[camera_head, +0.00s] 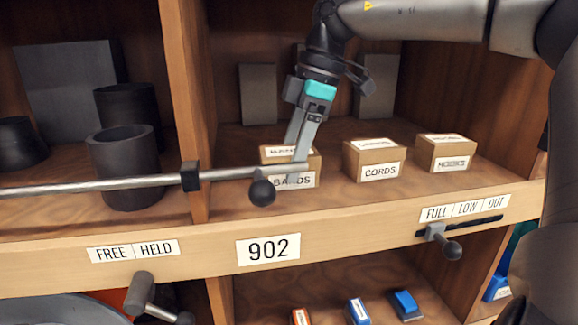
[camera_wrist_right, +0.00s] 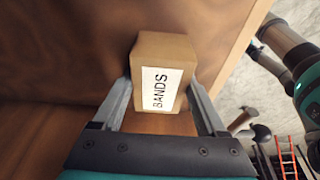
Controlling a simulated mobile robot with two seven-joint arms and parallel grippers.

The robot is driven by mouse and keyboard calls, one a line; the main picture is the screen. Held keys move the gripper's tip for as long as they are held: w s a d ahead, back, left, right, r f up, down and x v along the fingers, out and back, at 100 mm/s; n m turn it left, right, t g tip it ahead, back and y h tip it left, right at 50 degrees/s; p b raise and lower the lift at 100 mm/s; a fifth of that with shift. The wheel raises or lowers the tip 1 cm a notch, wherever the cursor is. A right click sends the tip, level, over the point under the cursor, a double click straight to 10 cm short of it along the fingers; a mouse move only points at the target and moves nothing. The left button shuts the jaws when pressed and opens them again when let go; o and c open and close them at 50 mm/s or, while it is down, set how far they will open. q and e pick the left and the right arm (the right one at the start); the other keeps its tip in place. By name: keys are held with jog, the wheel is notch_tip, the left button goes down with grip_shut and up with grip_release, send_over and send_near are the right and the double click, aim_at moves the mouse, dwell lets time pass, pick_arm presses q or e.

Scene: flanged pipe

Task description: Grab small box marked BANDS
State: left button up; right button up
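The small tan box marked BANDS (camera_head: 311,163) stands on the shelf at the left end of a row of boxes. It also shows in the right wrist view (camera_wrist_right: 160,52), its white label facing the gripper. My right gripper (camera_head: 299,174) reaches down to it from above and hides part of the label. In the wrist view, its fingers (camera_wrist_right: 161,80) lie on either side of the box, their tips very close to its sides. I cannot tell whether they press on it. My left gripper is not in view.
A horizontal metal bar (camera_head: 100,184) with a black knob (camera_head: 262,192) crosses in front, ending close to the BANDS box. The CORDS box (camera_head: 374,153) and another labelled box (camera_head: 446,150) stand to the right. A wooden divider (camera_head: 187,100) is at left.

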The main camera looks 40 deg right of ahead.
jog(key=shift+r, duration=0.1)
grip_shut()
dwell(0.4)
